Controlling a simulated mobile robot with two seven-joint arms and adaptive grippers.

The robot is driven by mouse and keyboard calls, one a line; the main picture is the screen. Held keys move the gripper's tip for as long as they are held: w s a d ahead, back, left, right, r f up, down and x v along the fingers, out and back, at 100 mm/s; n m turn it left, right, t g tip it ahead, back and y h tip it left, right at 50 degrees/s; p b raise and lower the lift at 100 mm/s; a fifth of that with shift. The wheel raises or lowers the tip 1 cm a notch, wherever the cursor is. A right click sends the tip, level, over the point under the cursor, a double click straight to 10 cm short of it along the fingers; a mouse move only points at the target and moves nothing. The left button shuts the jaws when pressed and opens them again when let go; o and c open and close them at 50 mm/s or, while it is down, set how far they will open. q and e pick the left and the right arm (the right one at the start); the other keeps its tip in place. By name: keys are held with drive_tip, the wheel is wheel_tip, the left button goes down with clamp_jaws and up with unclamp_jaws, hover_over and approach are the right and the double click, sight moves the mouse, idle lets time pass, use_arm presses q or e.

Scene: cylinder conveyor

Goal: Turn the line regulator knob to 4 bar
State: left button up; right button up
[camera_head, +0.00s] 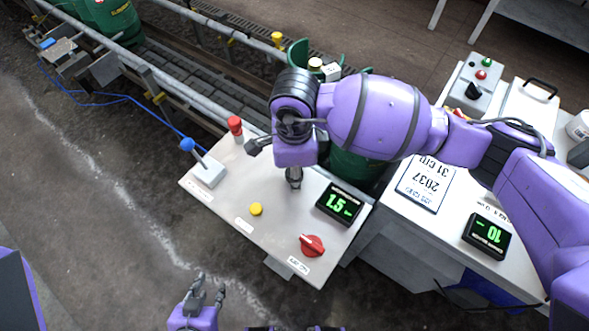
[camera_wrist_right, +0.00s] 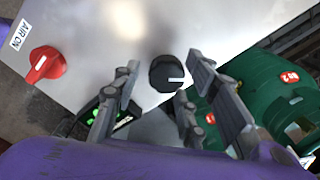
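The line regulator knob (camera_wrist_right: 167,72) is a round black knob with a white pointer mark, on the light panel (camera_head: 222,216). In the right wrist view it lies between the fingers of my right gripper (camera_wrist_right: 160,88), which is open with a finger on either side. Whether they touch it I cannot tell. In the head view my right wrist covers the knob's place. A display (camera_head: 339,203) beside it reads 1.5 in green. My left gripper (camera_head: 206,288) is open and empty near the bottom edge, away from the panel.
The panel also carries a red AIR ON knob (camera_head: 312,246), a yellow button (camera_head: 256,209), a blue-topped lever (camera_head: 187,145) and a red-topped part (camera_head: 235,124). Green cylinders (camera_head: 112,18) stand by the conveyor.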

drive_tip(key=shift+f, duration=0.25)
use_arm(q)
drive_tip(key=shift+w+r, duration=0.2)
drive_tip(key=shift+w, duration=0.3)
use_arm(e)
drive_tip(key=shift+c, duration=0.2)
drive_tip(key=c, duration=0.8)
use_arm(q)
drive_tip(key=shift+s+a+f, duration=0.1)
drive_tip(key=shift+s+f, duration=0.25)
drive_tip(key=shift+s, duration=0.4)
use_arm(e)
drive_tip(key=shift+c, duration=0.8)
